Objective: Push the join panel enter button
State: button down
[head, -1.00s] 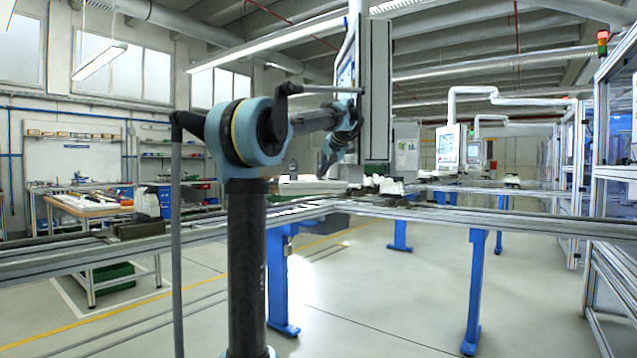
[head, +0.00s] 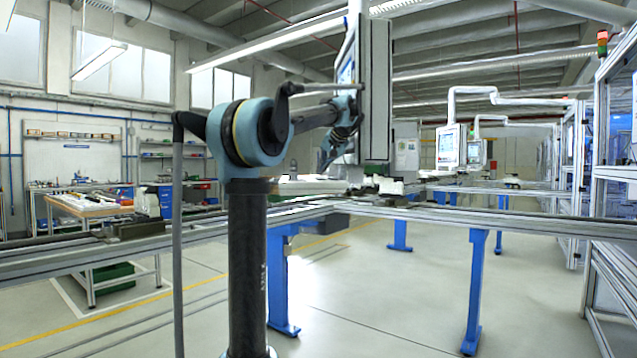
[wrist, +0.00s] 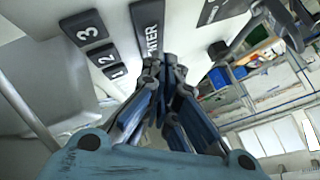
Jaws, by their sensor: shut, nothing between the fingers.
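The enter button (wrist: 149,38) is a dark elongated key lettered ENTER on a pale keypad in the wrist view. My gripper (wrist: 165,62) is shut and empty, with its fingertips at the lower end of this key, covering part of it. I cannot tell whether they touch it. In the head view the panel (head: 346,68) is seen nearly edge-on, mounted on a tall grey cabinet. My arm reaches to its lower part, and the key's face is not visible there.
Dark keys (wrist: 82,28) numbered 3 and 2 lie left of the enter key. A grey rail (wrist: 27,115) is at the wrist view's left. Conveyor rails (head: 450,212) cross in front of the cabinet (head: 377,90). Floor is open below right.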

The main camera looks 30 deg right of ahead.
jog(key=shift+r, duration=0.2)
jog(key=shift+r, duration=2.4)
